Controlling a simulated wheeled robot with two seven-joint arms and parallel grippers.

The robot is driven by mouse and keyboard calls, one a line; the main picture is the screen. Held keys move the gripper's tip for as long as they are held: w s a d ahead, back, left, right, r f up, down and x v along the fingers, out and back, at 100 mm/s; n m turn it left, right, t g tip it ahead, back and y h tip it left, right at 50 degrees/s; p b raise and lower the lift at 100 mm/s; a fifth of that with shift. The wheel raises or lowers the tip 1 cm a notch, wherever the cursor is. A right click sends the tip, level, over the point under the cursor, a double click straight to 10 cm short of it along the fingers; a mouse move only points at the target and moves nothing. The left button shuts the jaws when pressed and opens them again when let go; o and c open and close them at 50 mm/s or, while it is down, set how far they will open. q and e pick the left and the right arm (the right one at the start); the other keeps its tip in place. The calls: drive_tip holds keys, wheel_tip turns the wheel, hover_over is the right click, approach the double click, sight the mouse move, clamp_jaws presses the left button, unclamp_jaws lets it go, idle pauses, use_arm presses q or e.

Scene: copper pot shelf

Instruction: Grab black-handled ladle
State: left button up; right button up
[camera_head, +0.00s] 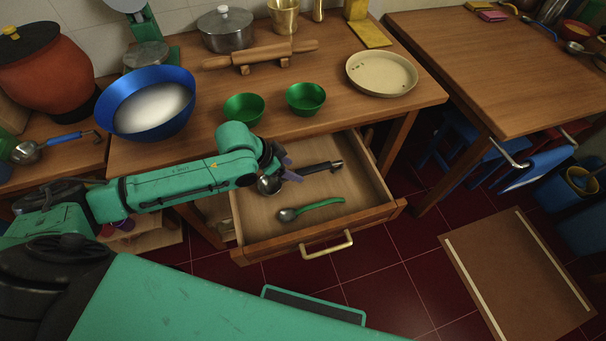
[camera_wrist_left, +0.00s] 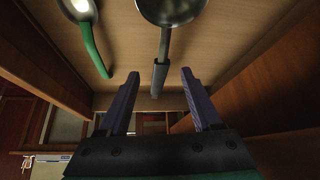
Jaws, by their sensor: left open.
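The black-handled ladle (camera_head: 322,168) lies in the open drawer, its metal bowl (camera_head: 268,186) to the left and its dark handle to the right. My left gripper (camera_head: 291,170) is over the drawer and overlaps the ladle in the head view, hiding part of it. In the left wrist view my gripper (camera_wrist_left: 159,73) is open, with nothing held. The ladle's handle (camera_wrist_left: 160,74) points toward the gap between its fingers, and the bowl (camera_wrist_left: 170,8) is at the top edge. How far the fingers are above the handle is unclear. My right gripper is not in view.
A green-handled spoon (camera_head: 314,208) lies in the drawer (camera_head: 345,221), in front of the ladle; it also shows in the left wrist view (camera_wrist_left: 92,45). Drawer walls enclose both. Above, the table holds green bowls (camera_head: 306,97), a blue bowl (camera_head: 181,79) and a rolling pin (camera_head: 262,54).

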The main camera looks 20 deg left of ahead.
sight(300, 172)
use_arm(q)
drive_tip(key=x, duration=0.5)
drive_tip(key=shift+w+d+f, duration=0.15)
drive_tip(key=shift+w+f, duration=0.1)
drive_tip(key=shift+r, duration=0.1)
clamp_jaws()
